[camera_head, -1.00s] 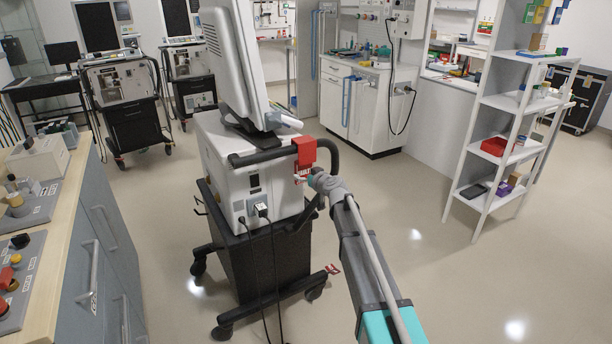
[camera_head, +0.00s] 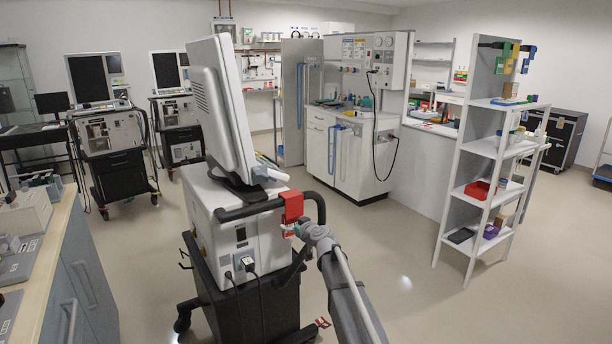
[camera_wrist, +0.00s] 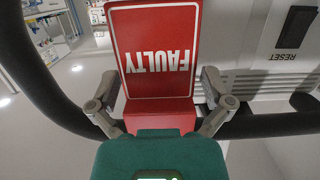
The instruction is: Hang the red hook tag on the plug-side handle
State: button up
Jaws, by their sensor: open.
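The red hook tag (camera_head: 292,206) sits over the black handle (camera_head: 245,209) on the plug side of the nearest ventilator (camera_head: 215,225). In the wrist view the tag (camera_wrist: 157,50) shows the word FAULTY upside down, and the handle (camera_wrist: 270,126) runs out on both sides of it. My gripper (camera_head: 299,231) is at the tag's lower end. In the wrist view my gripper (camera_wrist: 158,88) is open, one finger on each side of the tag, with gaps visible near the fingertips. The tag's hook contact with the handle is partly hidden.
Power plugs (camera_head: 247,264) with hanging cables are on the ventilator below the handle. A white shelf (camera_head: 485,170) stands at the right, and a counter (camera_head: 50,240) at the left. Open floor (camera_head: 400,260) lies between ventilator and shelf.

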jog(key=shift+s+d+r, duration=0.15)
jog(key=shift+s+r, duration=0.1)
jog(key=shift+r, duration=0.15)
jog(key=s+f+v, duration=0.1)
jog(key=f+v, duration=0.2)
jog(key=v, duration=1.2)
notch_tip(320, 180, up, 25)
jog(key=a+n+g+y+p, duration=0.3)
jog(key=n+g+y+p, duration=0.3)
jog(key=p, duration=1.8)
jog(key=shift+f+n+g, duration=0.25)
jog(key=shift+n+g, duration=0.55)
jog(key=shift+g, duration=0.2)
jog(key=shift+s, duration=0.1)
